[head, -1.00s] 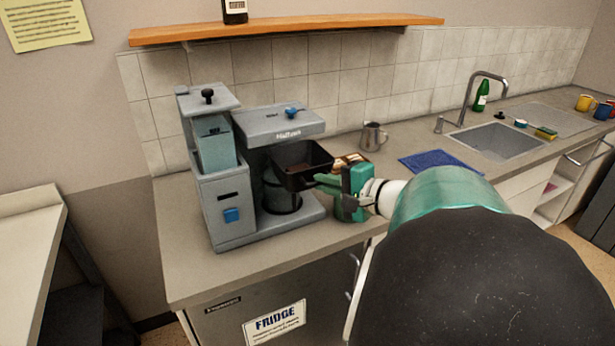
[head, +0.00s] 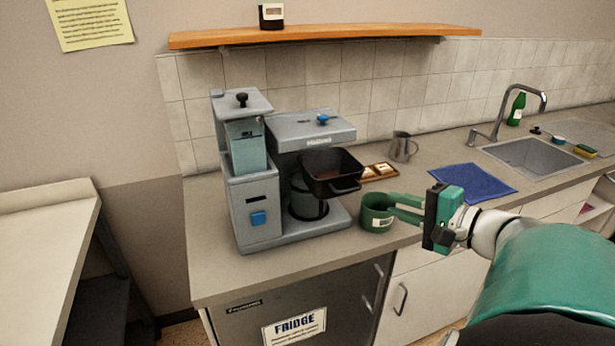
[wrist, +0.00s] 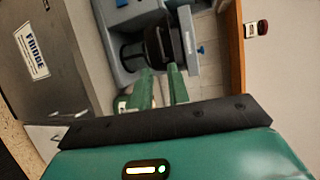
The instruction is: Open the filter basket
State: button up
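The filter basket (head: 330,171) is a black open-topped box with a front handle, swung out from under the head of the grey coffee machine (head: 262,222). Dark brown shows inside it. It also appears in the wrist view (wrist: 163,44), beyond my fingers. My gripper (head: 393,208) is to the right of the basket and apart from it. Its two green fingers are spread with nothing between them, as the wrist view shows (wrist: 160,85). In the head view the fingertips overlap the edge of a green mug (head: 376,214); I cannot tell whether they touch it.
A dark glass jug (head: 308,200) stands in the machine below the basket. The sink (head: 535,157) is at right. A shelf (head: 330,33) runs above.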

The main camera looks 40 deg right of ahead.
jog(key=v, duration=0.3)
dwell(0.5)
jog(key=w+a+f+n+g, duration=0.2)
jog(key=a+n, duration=0.4)
jog(key=a, duration=0.4)
jog(key=w+a+f+n+g+h, duration=0.1)
jog(key=w+a+f+n+g, duration=0.1)
jog(key=a+n, duration=0.4)
jog(key=w+a+f+n+g+h, duration=0.1)
jog(key=a+n+g, duration=0.4)
jog(key=a, duration=0.9)
notch_tip(320, 180, down, 3)
jog(key=shift+w+a+r+n+g, duration=0.2)
jog(key=shift+w+a+n+g, duration=0.15)
jog(key=shift+w, duration=0.35)
jog(key=shift+d, duration=0.2)
